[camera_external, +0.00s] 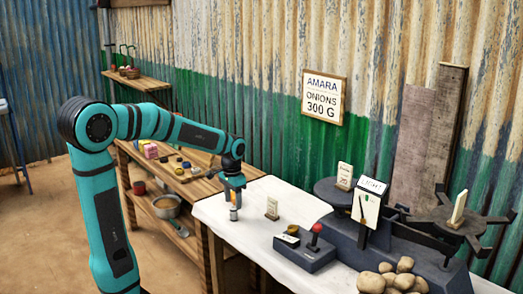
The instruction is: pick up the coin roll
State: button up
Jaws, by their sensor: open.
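My gripper (234,200) points straight down over the left end of the white-covered counter. It is open. A small upright cylinder with an orange-brown band and a pale lower part, which looks like the coin roll (234,214), is directly below and between the fingertips. Its upper part is hidden by the fingers. At this size I cannot tell whether the fingers touch it.
A small card stand (272,208) is close to the right. Farther right are a dark box with a red knob (315,240), a balance scale (367,205) and several potatoes (390,278). A wooden shelf (195,187) with small goods adjoins at left. The front cloth (238,237) is clear.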

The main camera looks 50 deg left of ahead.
aim_at(234, 208)
jog(key=shift+d+f, duration=0.2)
jog(key=shift+f, duration=2.35)
grip_shut()
